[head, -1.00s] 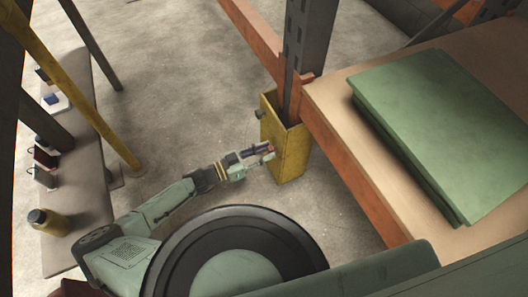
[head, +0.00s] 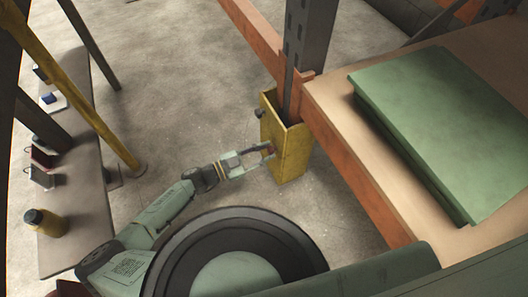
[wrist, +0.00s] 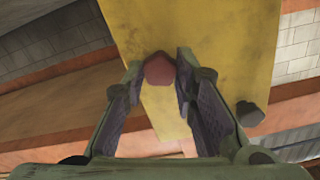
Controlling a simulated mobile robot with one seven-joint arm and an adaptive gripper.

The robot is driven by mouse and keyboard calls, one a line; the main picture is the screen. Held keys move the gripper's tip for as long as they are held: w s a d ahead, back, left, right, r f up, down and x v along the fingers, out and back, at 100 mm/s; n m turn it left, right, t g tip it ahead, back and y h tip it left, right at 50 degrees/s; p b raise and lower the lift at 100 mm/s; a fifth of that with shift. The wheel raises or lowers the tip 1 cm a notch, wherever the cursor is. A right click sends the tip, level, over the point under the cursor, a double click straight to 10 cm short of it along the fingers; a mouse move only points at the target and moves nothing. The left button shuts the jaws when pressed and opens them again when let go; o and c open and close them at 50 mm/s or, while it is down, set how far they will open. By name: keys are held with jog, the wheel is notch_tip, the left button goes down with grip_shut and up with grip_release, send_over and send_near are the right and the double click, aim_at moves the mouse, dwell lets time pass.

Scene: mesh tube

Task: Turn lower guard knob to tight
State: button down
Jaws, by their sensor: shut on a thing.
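The yellow guard (head: 292,152) stands on the floor around the foot of a grey rack upright. A red knob (wrist: 159,69) sits on the guard's face in the wrist view, between my fingertips. My gripper (wrist: 160,75) is shut on this red knob; in the head view my gripper (head: 266,153) reaches the guard's near left side. A second, dark knob (wrist: 250,114) sits on the guard to the right in the wrist view, and it also shows near the guard's upper left edge in the head view (head: 261,113). I cannot tell how tight either knob is.
The wooden shelf (head: 370,205) with an orange beam stands close right of the guard and carries a green slab (head: 440,120). A narrow bench (head: 75,215) with a yellow bottle (head: 45,222) and small items runs along the left. Open floor (head: 185,90) lies between.

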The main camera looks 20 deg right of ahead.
jog(key=c, duration=1.3)
grip_release()
jog(key=s+a, duration=0.1)
jog(key=a, duration=0.6)
jog(key=shift+s+a, duration=0.2)
jog(key=shift+s, duration=0.05)
